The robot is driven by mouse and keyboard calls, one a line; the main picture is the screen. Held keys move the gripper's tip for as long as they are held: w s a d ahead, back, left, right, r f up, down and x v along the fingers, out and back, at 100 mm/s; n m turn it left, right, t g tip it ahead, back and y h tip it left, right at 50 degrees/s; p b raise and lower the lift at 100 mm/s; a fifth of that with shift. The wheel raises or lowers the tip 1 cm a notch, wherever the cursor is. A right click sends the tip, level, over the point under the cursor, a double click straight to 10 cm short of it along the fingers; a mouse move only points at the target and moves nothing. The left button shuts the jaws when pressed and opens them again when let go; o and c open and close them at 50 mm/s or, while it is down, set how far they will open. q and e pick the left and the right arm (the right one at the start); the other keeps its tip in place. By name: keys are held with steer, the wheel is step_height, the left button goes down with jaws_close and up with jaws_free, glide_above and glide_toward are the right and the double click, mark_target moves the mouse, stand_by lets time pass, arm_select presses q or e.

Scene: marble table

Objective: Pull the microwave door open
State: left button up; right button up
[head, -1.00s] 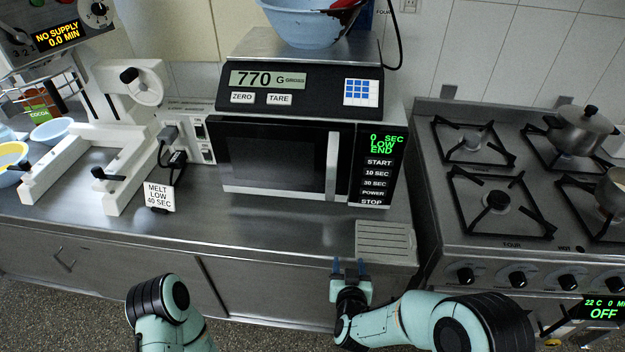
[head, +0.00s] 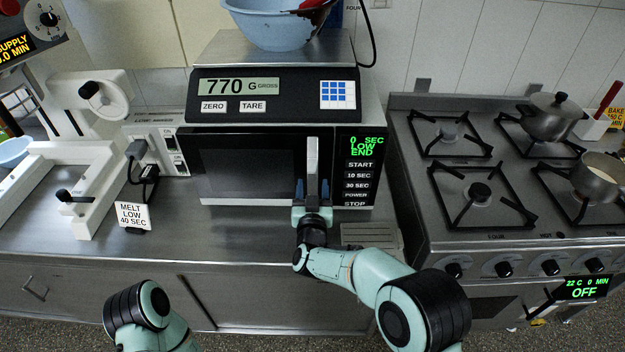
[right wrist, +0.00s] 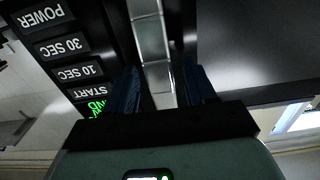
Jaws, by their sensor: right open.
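The microwave (head: 235,165) stands on the steel counter with its dark door shut. Its upright silver handle (head: 313,158) is at the door's right side, beside the button panel (head: 357,170). My right gripper (head: 312,190) is open at the lower part of the handle, with one blue finger on each side of it. In the right wrist view the handle (right wrist: 152,45) runs between the two blue fingers (right wrist: 163,88), with a gap to each. My left arm shows at the bottom left, but its gripper is out of view.
A scale (head: 275,93) with a blue bowl (head: 275,25) sits on top of the microwave. A small sign (head: 132,216) and a white fixture (head: 75,190) stand to the left. A stove (head: 500,200) with pots is to the right. Counter in front of the door is mostly clear.

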steer(key=shift+w, duration=1.2)
jaws_close()
